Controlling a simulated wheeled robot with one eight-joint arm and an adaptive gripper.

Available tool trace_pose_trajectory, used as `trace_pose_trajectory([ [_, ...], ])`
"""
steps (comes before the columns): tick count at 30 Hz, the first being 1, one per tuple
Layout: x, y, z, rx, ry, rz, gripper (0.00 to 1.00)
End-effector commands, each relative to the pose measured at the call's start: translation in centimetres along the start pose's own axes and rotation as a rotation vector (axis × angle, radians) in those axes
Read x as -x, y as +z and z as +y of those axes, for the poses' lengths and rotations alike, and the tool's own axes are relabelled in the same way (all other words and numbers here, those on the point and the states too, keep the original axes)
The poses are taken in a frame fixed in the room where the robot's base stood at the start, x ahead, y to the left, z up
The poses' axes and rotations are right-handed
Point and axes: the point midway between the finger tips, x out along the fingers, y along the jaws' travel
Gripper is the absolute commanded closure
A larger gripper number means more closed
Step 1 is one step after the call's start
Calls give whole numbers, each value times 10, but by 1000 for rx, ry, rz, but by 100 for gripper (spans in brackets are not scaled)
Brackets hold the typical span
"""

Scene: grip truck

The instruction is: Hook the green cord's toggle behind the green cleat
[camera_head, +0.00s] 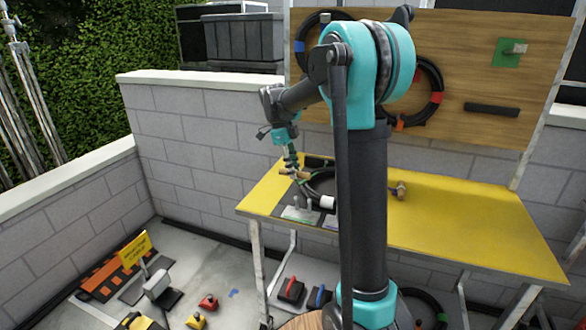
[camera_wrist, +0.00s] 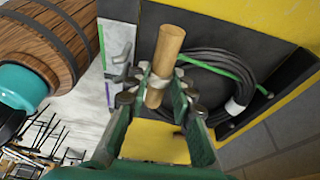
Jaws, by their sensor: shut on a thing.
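My gripper (camera_wrist: 158,88) is shut on the wooden toggle (camera_wrist: 170,48), which stands across the fingers. In the head view my gripper (camera_head: 291,170) is above the left end of the yellow table, with the toggle (camera_head: 288,172) at its tips. The green cord (camera_wrist: 222,66) runs from near the toggle across a black cable coil (camera_wrist: 238,92). A grey pronged cleat (camera_wrist: 124,76) is left of the toggle, beside a green stripe (camera_wrist: 101,45). In the head view the green-marked cleat plate (camera_head: 297,215) lies at the table's front left edge, below my gripper. The toggle is apart from the cleat.
A purple-marked plate (camera_head: 330,223) sits right of the green one. Another wooden toggle (camera_head: 400,189) lies farther right on the yellow table (camera_head: 480,225). A wooden board (camera_head: 460,65) with hanging coils stands behind. The table's right part is clear.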

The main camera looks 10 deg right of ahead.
Motion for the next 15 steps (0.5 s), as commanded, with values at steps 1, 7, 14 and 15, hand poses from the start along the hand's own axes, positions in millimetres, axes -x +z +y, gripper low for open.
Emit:
trace_pose_trajectory([
  [1, 0, 0, 0, 0, 0, 0, 100],
  [7, -1, -5, 9, 1, -1, 0, 100],
  [14, -4, -16, 27, 2, -1, 0, 100],
  [15, -4, -17, 30, 1, -1, 0, 100],
])
